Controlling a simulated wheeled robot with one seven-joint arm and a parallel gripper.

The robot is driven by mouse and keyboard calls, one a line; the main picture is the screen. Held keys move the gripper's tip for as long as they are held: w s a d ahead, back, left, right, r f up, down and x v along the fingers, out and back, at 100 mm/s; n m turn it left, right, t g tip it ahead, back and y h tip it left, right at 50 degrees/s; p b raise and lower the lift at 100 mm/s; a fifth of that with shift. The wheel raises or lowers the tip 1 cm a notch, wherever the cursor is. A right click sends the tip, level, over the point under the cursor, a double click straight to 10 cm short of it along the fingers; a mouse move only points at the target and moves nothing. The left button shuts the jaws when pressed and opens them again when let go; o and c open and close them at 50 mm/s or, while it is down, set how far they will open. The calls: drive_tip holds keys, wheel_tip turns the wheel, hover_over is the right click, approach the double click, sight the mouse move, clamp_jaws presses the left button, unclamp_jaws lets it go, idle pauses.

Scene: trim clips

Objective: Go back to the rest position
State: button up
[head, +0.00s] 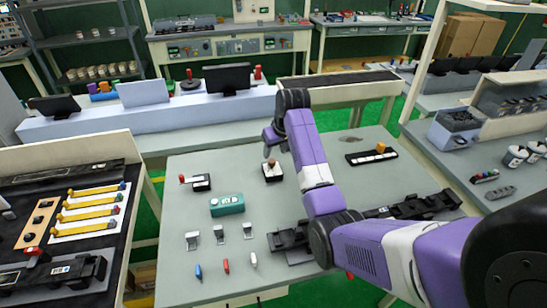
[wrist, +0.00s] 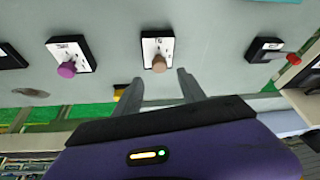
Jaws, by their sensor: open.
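My gripper (head: 271,142) is over the far middle of the grey table (head: 180,250) in the head view. In the wrist view its two fingers (wrist: 160,88) are spread apart with nothing between them. A black block with a white plate and brown knob (wrist: 158,63) lies just beyond the fingertips, apart from them as far as I can tell. The same block (head: 272,173) is just below the gripper in the head view. A purple-knobbed block (wrist: 67,69) is to its left in the wrist view, and a red-knobbed block (wrist: 270,50) to its right.
On the table are a teal box (head: 227,204), several grey clips (head: 219,234), small blue, red and white pieces (head: 226,266), and a black strip with an orange knob (head: 371,157). Dark fixtures (head: 290,242) lie partly behind my arm. A side bench (head: 75,165) stands left.

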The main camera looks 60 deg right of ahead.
drive_tip(key=shift+v, duration=0.9)
drive_tip(key=w+d+r+t+h, duration=0.3)
drive_tip(key=w+r+t+h, duration=0.2)
drive_tip(key=r, duration=0.1)
drive_tip(key=s+a+f+n+t+b, duration=0.1)
drive_tip(key=s+a+f+t, duration=0.15)
drive_tip(key=a, duration=1.05)
drive_tip(key=s+a+f+n+t+b, duration=0.15)
drive_tip(key=s+a+t, duration=0.25)
drive_tip(key=a, duration=0.8)
drive_tip(key=s+a+f+n+y+b, duration=0.1)
drive_tip(key=s+a+y, duration=0.3)
drive_tip(key=s+a, duration=0.7)
drive_tip(key=s+a+f+n+y+b, duration=0.2)
drive_tip(key=s+a+n+y, duration=0.1)
drive_tip(key=s+a, duration=0.9)
drive_tip(key=s+n, duration=0.1)
drive_tip(key=s, duration=0.2)
drive_tip(key=shift+f+y+b, duration=0.2)
drive_tip(key=shift+y+b, duration=0.2)
